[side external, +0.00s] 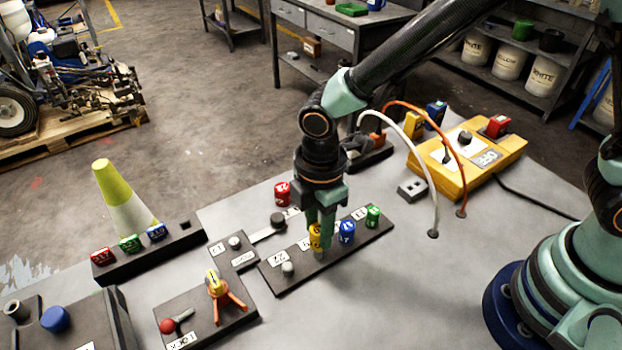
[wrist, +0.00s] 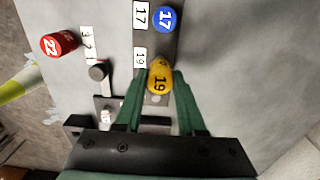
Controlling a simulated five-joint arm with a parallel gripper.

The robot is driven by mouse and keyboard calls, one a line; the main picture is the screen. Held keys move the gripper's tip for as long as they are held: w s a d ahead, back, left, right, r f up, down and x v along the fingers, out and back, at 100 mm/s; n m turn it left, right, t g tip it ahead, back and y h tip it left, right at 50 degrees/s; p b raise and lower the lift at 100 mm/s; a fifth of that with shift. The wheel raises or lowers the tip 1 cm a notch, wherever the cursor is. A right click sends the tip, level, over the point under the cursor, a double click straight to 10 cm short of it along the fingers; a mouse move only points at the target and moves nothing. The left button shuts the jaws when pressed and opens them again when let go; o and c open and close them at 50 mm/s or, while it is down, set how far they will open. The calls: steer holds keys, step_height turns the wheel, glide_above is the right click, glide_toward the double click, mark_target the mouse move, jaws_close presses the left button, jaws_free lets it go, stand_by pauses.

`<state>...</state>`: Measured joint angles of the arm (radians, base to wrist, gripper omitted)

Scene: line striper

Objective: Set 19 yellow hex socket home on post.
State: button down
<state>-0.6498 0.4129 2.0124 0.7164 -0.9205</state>
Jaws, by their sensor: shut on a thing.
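The yellow hex socket marked 19 (side external: 315,237) is between the fingers of my gripper (side external: 322,232), over the dark post rail (side external: 272,283). In the wrist view, the yellow socket (wrist: 158,78) sits between the green fingertips (wrist: 155,88), with its 19 facing the camera. It is beside the white 19 label on the rail. The 19 post is hidden under the socket, so I cannot tell how far down it sits. The blue 17 socket (side external: 347,231) and a green socket (side external: 373,216) stand on the rail to the right. A bare grey post (side external: 288,268) shows at the left end.
A red 22 socket (side external: 281,194) stands behind the rail, near a lever with a dark knob (side external: 278,219). A yellow control box (side external: 480,165) with hoses stands back right. The tabletop right of the rail is clear.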

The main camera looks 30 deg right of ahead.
steer(key=shift+f, duration=1.7)
stand_by(1.2)
steer(key=shift+c, duration=0.6)
jaws_free()
steer(key=shift+r, duration=3.45)
steer(key=shift+w+d+r, duration=0.15)
steer(key=shift+d+r, duration=0.1)
steer(key=shift+r, duration=0.05)
steer(key=d+r+m+t, duration=0.2)
steer(key=d+r+m, duration=0.2)
steer(key=d+m, duration=0.2)
steer(key=s+d+r+m+t, duration=0.1)
steer(key=d+r+m, duration=0.4)
steer(key=d, duration=0.4)
steer(key=s+d+r+m+t, duration=0.1)
steer(key=d+r+m+t, duration=0.1)
steer(key=d+r+m, duration=0.3)
steer(key=d+m, duration=0.2)
steer(key=shift+d+r+t, duration=0.25)
steer(key=shift+d+t, duration=0.05)
